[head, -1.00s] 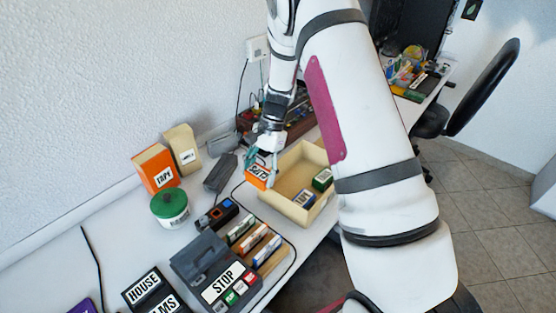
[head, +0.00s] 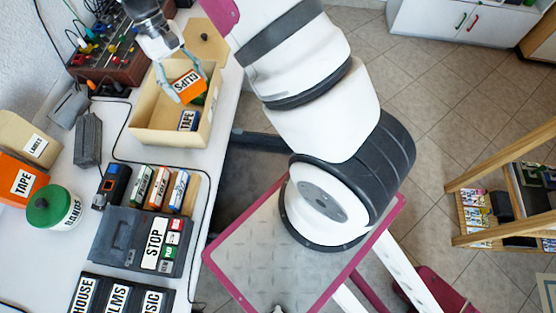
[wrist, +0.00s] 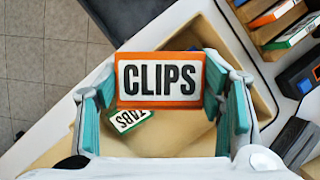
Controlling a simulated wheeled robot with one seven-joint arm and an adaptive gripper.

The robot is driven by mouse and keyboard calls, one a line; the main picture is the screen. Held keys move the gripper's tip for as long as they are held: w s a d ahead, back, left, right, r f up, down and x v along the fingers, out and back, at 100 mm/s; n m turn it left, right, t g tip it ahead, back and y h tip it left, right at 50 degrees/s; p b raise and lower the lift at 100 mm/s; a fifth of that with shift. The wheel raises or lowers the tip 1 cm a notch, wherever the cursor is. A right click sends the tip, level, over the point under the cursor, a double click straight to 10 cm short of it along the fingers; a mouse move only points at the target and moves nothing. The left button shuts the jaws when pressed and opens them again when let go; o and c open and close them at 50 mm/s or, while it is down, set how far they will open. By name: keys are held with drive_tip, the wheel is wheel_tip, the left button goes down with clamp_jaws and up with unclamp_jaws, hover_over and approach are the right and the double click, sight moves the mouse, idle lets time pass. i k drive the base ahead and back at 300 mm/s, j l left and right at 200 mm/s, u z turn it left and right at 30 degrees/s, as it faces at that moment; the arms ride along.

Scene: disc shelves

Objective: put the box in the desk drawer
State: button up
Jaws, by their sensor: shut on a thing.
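The box is orange with a white label reading CLIPS (head: 185,82); it faces the camera large in the wrist view (wrist: 160,80). My gripper (head: 189,88) is shut on it, with a teal-padded finger on each side. The desk drawer appears to be the pale wooden open tray (head: 165,139) on the desk. The held box is over this tray, and its height above the floor is hard to judge. A blue TAPE box (head: 187,119) lies inside.
Left of the tray are a dark stapler-like object (head: 88,139), an orange TAPE box (head: 22,181) and a green-lidded jar (head: 55,207). In front stand several small upright boxes (head: 160,187) and a dark STOP case (head: 115,238). The desk edge is close on the right.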

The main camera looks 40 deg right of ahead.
sight(262, 189)
drive_tip(key=k+j+z, duration=0.3)
drive_tip(key=j+z, duration=0.15)
drive_tip(key=k+j+z, duration=0.5)
drive_tip(key=k+j, duration=0.45)
